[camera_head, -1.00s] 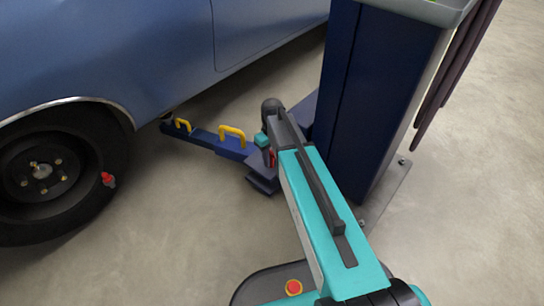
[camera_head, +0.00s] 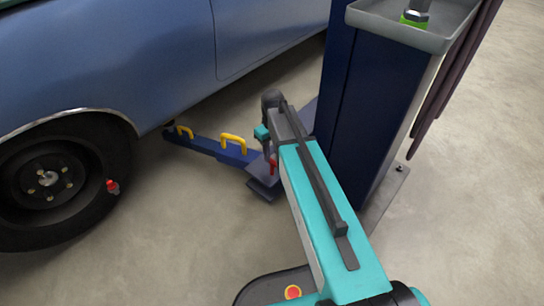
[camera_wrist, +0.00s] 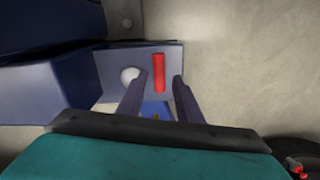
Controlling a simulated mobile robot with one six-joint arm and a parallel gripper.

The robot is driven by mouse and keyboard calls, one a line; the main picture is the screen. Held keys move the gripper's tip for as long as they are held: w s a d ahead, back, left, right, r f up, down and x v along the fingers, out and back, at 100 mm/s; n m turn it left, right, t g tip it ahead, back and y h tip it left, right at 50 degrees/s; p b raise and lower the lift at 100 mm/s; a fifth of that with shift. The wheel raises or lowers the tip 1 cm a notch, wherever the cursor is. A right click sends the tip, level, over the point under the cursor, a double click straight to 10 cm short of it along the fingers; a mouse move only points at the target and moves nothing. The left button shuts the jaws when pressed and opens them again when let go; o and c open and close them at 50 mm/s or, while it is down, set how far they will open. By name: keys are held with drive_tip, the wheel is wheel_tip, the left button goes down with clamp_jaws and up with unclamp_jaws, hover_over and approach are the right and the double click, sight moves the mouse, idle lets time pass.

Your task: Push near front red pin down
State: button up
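A red pin (camera_head: 274,166) shows in the head view at the inner end of the blue lift arm (camera_head: 205,143), partly hidden by my arm. In the wrist view the upright-looking red pin (camera_wrist: 158,72) stands out against a blue-grey plate (camera_wrist: 110,68), beside a pale round knob (camera_wrist: 130,75). My gripper (camera_wrist: 157,82) is open, its two dark fingers apart, with the pin showing in the gap between their tips. I cannot tell how far the tips are from the pin. In the head view my gripper is mostly hidden behind my arm.
A dark blue post (camera_head: 370,100) with a grey tray (camera_head: 405,28) stands close to the right of my arm. A blue car (camera_head: 100,60) with a black wheel (camera_head: 45,180) fills the left. A red-topped item (camera_head: 113,187) is by the tyre.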

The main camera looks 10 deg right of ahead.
drive_tip(key=shift+r+p, duration=1)
drive_tip(key=shift+r, duration=2)
drive_tip(key=s+a+r+m+g+p, duration=0.1)
drive_tip(key=s+m+g+p, duration=0.4)
drive_tip(key=s+p, duration=2.7)
drive_tip(key=shift+s+p, duration=0.3)
drive_tip(key=shift+s, duration=3.7)
drive_tip(key=shift+r, duration=0.1)
